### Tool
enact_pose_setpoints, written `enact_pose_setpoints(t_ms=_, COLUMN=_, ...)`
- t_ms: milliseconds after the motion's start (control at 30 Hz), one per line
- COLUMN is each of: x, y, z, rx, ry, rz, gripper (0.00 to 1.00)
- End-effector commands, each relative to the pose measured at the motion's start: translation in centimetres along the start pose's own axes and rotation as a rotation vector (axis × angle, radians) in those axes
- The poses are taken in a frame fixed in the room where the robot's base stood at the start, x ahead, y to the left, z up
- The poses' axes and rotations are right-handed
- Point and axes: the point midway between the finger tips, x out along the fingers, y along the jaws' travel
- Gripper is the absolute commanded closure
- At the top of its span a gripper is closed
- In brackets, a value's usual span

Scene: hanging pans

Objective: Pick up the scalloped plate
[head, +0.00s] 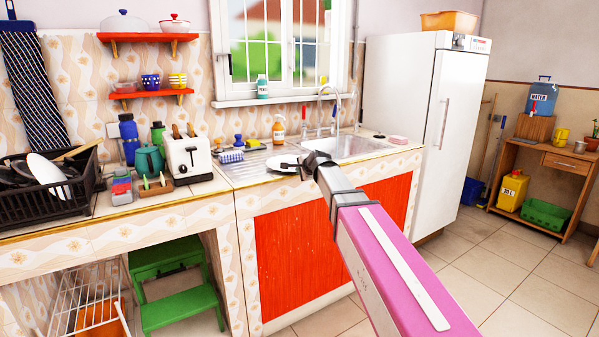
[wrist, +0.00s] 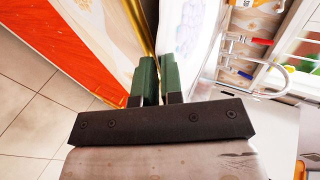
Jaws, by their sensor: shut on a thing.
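The scalloped plate (head: 280,165) is white and shows in the head view by the counter's front edge left of the sink, partly hidden by my gripper (head: 291,164). In the wrist view the white plate (wrist: 184,35) rises beyond the green fingers of my gripper (wrist: 159,80). The fingers are close together, shut on the plate's near rim. The pinched part of the rim is mostly hidden between them. I cannot tell whether the plate still touches the counter.
The sink (head: 350,148) and faucet (head: 330,98) are right of the plate. A toaster (head: 188,158) and black dish rack (head: 50,185) are farther left. Red cabinet doors (head: 300,240) are below.

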Motion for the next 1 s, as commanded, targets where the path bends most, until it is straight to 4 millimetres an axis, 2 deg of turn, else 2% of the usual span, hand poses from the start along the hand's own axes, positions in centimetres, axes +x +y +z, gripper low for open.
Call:
enact_pose_setpoints(t_ms=400, x=-2.8, y=1.7, z=-0.2, rx=0.002, ry=-0.002, rz=0.005, gripper=1.0)
enact_pose_setpoints(t_ms=800, x=-3.0, y=1.9, z=-0.3, rx=0.002, ry=-0.003, rz=0.004, gripper=1.0)
enact_pose_setpoints(t_ms=833, x=-3.0, y=1.9, z=-0.3, rx=0.002, ry=-0.003, rz=0.004, gripper=0.83)
enact_pose_setpoints(t_ms=900, x=-3.0, y=1.9, z=-0.3, rx=0.002, ry=-0.002, rz=0.004, gripper=0.63)
enact_pose_setpoints(t_ms=1000, x=-3.0, y=1.8, z=-0.3, rx=0.001, ry=-0.002, rz=0.003, gripper=0.63)
